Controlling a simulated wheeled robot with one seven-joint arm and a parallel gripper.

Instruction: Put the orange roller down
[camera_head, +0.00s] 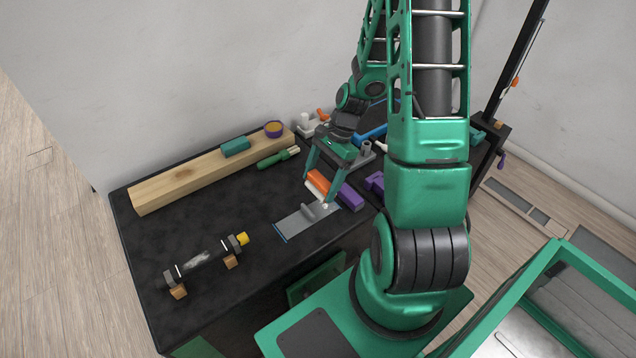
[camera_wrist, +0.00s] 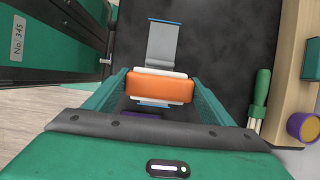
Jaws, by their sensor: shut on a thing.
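The orange roller (camera_head: 317,181) is between the two fingers of my gripper (camera_head: 318,190) over the right part of the black table. In the wrist view the roller (camera_wrist: 160,87) lies crosswise between the fingers, with pale strips along its edges. My gripper is shut on it. I cannot tell whether the roller touches the table or hangs just above it. A grey flat tool (camera_head: 293,225) with a blue edge lies just in front of it; the tool also shows beyond the roller in the wrist view (camera_wrist: 163,45). A purple block (camera_head: 350,197) is close on the right.
A wooden beam (camera_head: 185,178) along the back carries a teal block (camera_head: 236,147) and a purple round pot (camera_head: 274,129). A green-handled brush (camera_head: 273,160) lies before it. A dark shaft (camera_head: 205,260) rests on wooden supports at front left. The black table's middle (camera_head: 215,205) is clear.

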